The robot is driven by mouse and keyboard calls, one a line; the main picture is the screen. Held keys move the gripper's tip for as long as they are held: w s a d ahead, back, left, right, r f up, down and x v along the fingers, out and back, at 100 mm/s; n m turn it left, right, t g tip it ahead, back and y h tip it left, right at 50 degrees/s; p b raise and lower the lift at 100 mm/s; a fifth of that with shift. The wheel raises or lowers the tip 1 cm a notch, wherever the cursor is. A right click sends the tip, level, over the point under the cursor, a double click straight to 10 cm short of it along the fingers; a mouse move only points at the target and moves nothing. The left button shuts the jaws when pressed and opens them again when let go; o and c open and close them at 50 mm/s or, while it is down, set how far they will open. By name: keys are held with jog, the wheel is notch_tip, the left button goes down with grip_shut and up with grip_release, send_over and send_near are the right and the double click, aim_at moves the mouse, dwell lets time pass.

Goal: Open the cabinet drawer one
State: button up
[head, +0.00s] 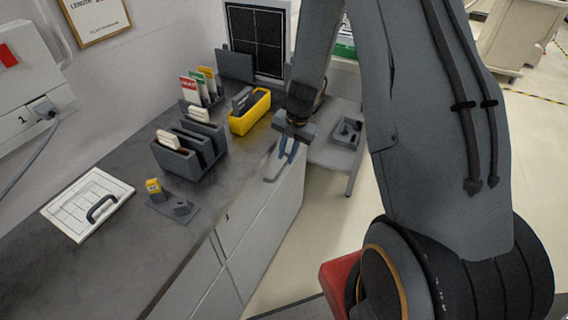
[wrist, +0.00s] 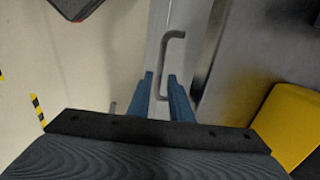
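The cabinet (head: 262,222) has pale fronts below a dark worktop, and they look flush and shut. A grey bar handle (head: 270,180) sticks out near the top of the front at its far end. A small dark mark that may be a number shows on the front nearby. My gripper (head: 289,153) points down at this handle with its blue fingers apart. In the wrist view the handle (wrist: 174,36) runs down towards the gap between my fingertips (wrist: 162,76). The fingers stand on either side of its lower end. I cannot tell whether they touch it.
The worktop (head: 120,240) holds a yellow bin (head: 249,112), dark racks (head: 190,153) and a white panel with a black handle (head: 82,212). A low grey table (head: 325,150) with a dark tray stands beyond my gripper. Pale floor lies open right of the cabinet.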

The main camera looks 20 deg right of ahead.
aim_at(283, 168)
jog(key=shift+w+a+f+p, duration=0.1)
jog(key=shift+a+f, duration=0.05)
jog(key=shift+f, duration=0.7)
jog(key=shift+w+a+f+p, duration=0.1)
jog(key=shift+w+f, duration=0.05)
jog(key=shift+f, duration=0.7)
jog(key=shift+w+a+f+p, duration=0.1)
jog(key=shift+a+f, duration=0.05)
jog(key=shift+f, duration=0.7)
grip_shut()
